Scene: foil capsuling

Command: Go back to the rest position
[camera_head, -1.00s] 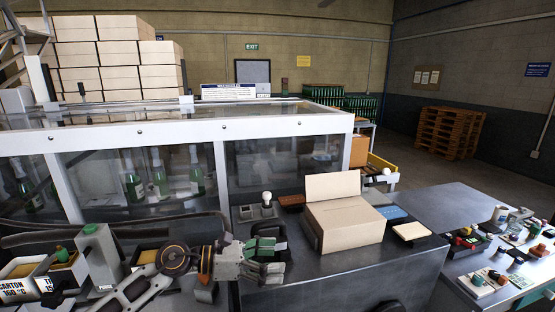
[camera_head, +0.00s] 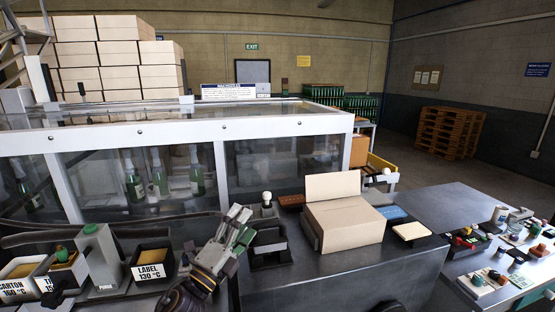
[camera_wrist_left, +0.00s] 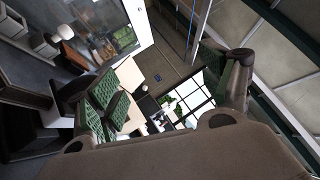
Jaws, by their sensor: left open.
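My left gripper (camera_head: 238,226) is in the lower middle of the head view, tilted with its fingers pointing up, in front of the glazed machine (camera_head: 285,128) and left of the black stand (camera_head: 268,246). It is open. In the left wrist view the two fingers of the left gripper (camera_wrist_left: 172,78) are spread wide with nothing held between them. My right gripper does not show in any view.
An open carton (camera_head: 346,222) stands on the steel bench (camera_head: 330,278). The right side table (camera_head: 448,208) holds small items. The bench front is clear.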

